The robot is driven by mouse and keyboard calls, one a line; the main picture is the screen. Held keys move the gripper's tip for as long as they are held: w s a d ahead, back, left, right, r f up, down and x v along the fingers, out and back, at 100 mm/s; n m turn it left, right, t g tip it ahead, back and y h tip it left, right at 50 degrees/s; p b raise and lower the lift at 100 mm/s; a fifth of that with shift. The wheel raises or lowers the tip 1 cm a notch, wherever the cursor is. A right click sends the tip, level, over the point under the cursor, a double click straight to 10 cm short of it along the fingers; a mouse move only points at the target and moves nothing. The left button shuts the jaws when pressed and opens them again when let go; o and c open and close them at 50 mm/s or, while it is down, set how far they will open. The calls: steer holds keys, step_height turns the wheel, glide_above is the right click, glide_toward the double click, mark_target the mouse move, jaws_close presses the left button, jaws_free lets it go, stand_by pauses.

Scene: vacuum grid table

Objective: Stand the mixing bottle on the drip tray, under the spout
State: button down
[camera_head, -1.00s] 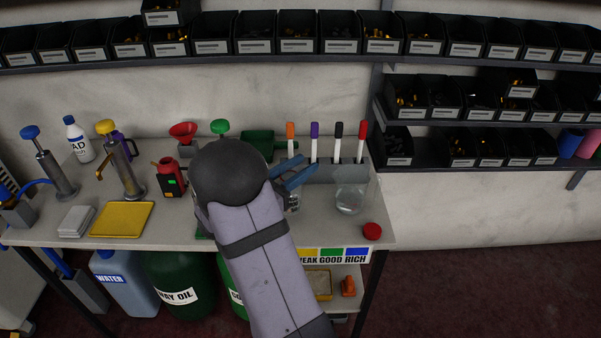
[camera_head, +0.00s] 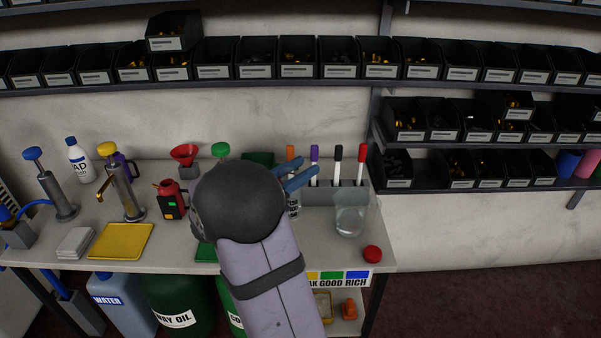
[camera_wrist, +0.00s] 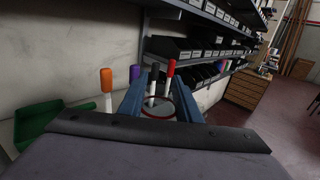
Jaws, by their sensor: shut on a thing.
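My gripper (camera_head: 308,169) is at the right half of the bench, its blue fingers pointing right in front of the marker rack. It is shut on a clear bottle, which I take as the mixing bottle (camera_head: 293,207); a strip with dark print shows below the fingers. In the wrist view, a red-ringed round opening (camera_wrist: 160,104) sits between the fingers. My arm hides most of the bottle. At left, a yellow drip tray (camera_head: 120,241) lies in front of a yellow-topped steel pump with a spout (camera_head: 123,192). A green tray edge (camera_head: 205,252) shows beside my arm.
A clear beaker (camera_head: 350,218) and a red cap (camera_head: 372,254) are right of my gripper. Upright markers stand in a grey rack (camera_head: 350,192) behind. A red can (camera_head: 172,202), red funnel (camera_head: 185,156) and grey pads (camera_head: 75,243) are at left. Bin shelves hang above.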

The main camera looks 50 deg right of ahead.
steer(key=shift+r, duration=0.15)
steer(key=w+a+f+n+t+y+p, duration=0.1)
steer(key=a+f+n+t, duration=0.1)
steer(key=a, duration=0.5)
steer(key=w+a+f+n+t+p, duration=0.2)
steer(key=a+t, duration=0.2)
steer(key=a, duration=0.3)
steer(key=w+a+f+n+t+y+p, duration=0.1)
steer(key=a+f+n+t+p, duration=0.1)
steer(key=a, duration=0.6)
steer(key=shift+w+f+t+y, duration=0.15)
steer(key=shift+w+t+y, duration=0.15)
steer(key=shift+t, duration=0.3)
steer(key=shift+a+p, duration=0.1)
steer(key=shift+p, duration=0.25)
steer(key=w+d+f+b, duration=0.2)
steer(key=w+d, duration=0.6)
steer(key=shift+w+d+f, duration=0.15)
steer(key=shift+d, duration=0.05)
